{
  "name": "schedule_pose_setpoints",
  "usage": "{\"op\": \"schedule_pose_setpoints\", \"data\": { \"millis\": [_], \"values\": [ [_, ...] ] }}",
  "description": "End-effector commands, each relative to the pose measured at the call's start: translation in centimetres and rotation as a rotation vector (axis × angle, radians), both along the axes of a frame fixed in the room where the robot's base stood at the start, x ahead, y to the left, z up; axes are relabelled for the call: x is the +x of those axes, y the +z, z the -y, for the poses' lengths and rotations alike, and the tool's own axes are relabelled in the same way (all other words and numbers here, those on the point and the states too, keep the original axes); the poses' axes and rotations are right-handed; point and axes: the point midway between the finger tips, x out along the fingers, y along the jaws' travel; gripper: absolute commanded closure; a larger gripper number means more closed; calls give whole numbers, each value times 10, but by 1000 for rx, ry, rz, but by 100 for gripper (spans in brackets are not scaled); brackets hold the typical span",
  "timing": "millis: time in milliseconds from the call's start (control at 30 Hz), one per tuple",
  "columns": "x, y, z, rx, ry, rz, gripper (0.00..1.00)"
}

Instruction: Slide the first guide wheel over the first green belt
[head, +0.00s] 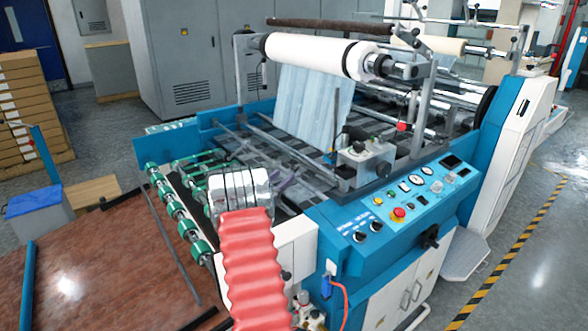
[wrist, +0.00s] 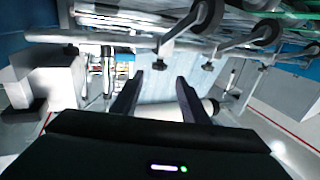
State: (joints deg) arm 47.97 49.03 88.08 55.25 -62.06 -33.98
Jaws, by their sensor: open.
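In the wrist view my gripper (wrist: 160,79) is open, with two dark fingers apart and nothing between them. Black guide wheels (wrist: 263,33) on metal arms show at the upper right of that view, above and right of the fingertips. One wheel is cut by the top edge. Which wheel is the first I cannot tell. Green belts (wrist: 272,6) show in part behind them. In the head view green belt parts (head: 188,163) lie at the machine's left end, beside my silver wrist. My fingers and the guide wheels are not clear there.
A white roll (head: 312,55) with hanging film stands above the machine. A blue control panel (head: 410,200) with buttons is on the right. A brown table (head: 80,250) adjoins the left end. Stacked boxes (head: 28,110) stand at far left. Floor is open at right.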

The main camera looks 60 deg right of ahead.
Motion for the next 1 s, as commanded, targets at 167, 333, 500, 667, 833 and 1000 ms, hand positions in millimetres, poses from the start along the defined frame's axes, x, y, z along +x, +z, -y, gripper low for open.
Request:
{"op": "schedule_pose_setpoints", "data": {
  "millis": [167, 333, 500, 667, 833, 1000],
  "values": [
    [-3, 0, 27, -1, -2, 0, 59],
    [-5, 0, 51, -1, -2, 0, 59],
    [-7, 0, 72, -2, -2, 0, 59],
    [-8, 0, 86, -1, -1, 1, 59],
    [-8, 0, 92, 0, 0, -1, 59],
    [-8, 0, 93, 0, 0, -1, 59]
  ]
}}
